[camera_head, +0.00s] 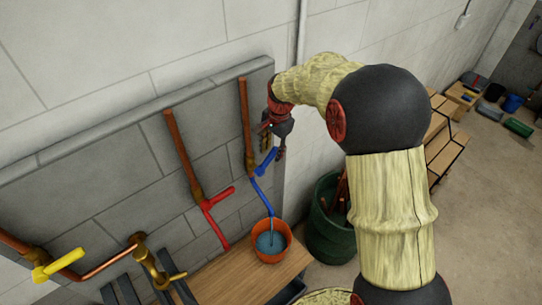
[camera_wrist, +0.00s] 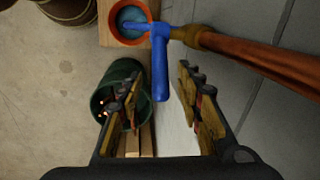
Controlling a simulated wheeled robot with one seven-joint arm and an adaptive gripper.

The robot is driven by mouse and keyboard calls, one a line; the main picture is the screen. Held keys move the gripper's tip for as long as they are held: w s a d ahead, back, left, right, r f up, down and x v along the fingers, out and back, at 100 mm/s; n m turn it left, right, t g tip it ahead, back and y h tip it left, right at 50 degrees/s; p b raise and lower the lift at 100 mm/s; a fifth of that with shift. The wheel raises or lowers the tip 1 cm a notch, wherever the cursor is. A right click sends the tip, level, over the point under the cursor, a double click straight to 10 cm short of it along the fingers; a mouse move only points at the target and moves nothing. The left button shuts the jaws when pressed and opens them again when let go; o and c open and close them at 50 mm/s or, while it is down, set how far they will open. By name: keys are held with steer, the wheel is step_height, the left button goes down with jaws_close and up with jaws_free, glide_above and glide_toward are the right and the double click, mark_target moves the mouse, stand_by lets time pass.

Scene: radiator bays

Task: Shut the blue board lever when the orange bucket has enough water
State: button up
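The orange bucket (camera_head: 271,256) stands on a wooden bench under the blue pipe (camera_head: 261,195), with blue water inside below its rim. A pale thin streak shows under the pipe's mouth, like running water. The blue lever (camera_head: 265,162) sticks out to the right from the pipe's valve. In the wrist view the blue lever (camera_wrist: 160,80) points toward my gripper, and the orange bucket (camera_wrist: 144,40) lies beyond it. My gripper (camera_head: 272,148) is open and empty beside the lever. In the wrist view its fingers (camera_wrist: 160,100) are spread, with the lever's end ahead between them.
A red lever (camera_head: 219,196) on a red pipe and a yellow lever (camera_head: 58,263) are on the board to the left. A green barrel (camera_head: 328,240) stands right of the bench (camera_head: 225,285). Open floor lies beyond the barrel.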

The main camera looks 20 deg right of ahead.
mark_target(272, 153)
steer(key=shift+w+a+f, duration=0.1)
steer(key=shift+w+f, duration=0.05)
steer(key=shift+f, duration=0.8)
steer(key=shift+w+a+f, duration=0.1)
steer(key=shift+w+f, duration=0.05)
steer(key=shift+f, duration=0.8)
steer(key=shift+c, duration=0.3)
steer(key=shift+d, duration=0.1)
jaws_close()
